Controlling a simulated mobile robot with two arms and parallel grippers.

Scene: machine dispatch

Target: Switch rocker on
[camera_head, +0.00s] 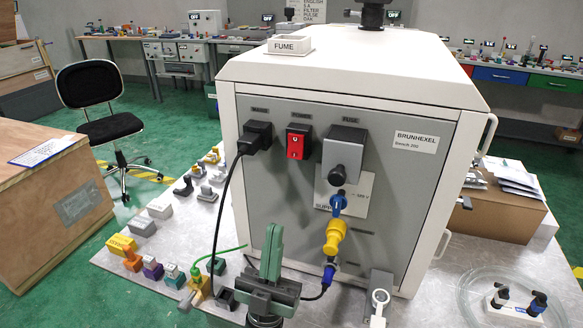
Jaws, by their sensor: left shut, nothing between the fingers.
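A red rocker switch (296,145) in a dark frame sits on the grey panel (400,185) of the big white machine (350,72). It lies between a black plug and a grey box. Its position, on or off, is too small to tell. My left gripper (272,236), dark green, comes up from the bottom edge in front of the panel. Its fingers are shut together and empty, pointing up, lower in the picture than the rocker and apart from it. My right gripper does not show.
A black plug (256,137) with a hanging cable is left of the rocker. A grey box (343,150) is to its right, above a blue and yellow connector (335,236). Coloured small parts line the table's left side. A cardboard box (500,215) stands right of the machine.

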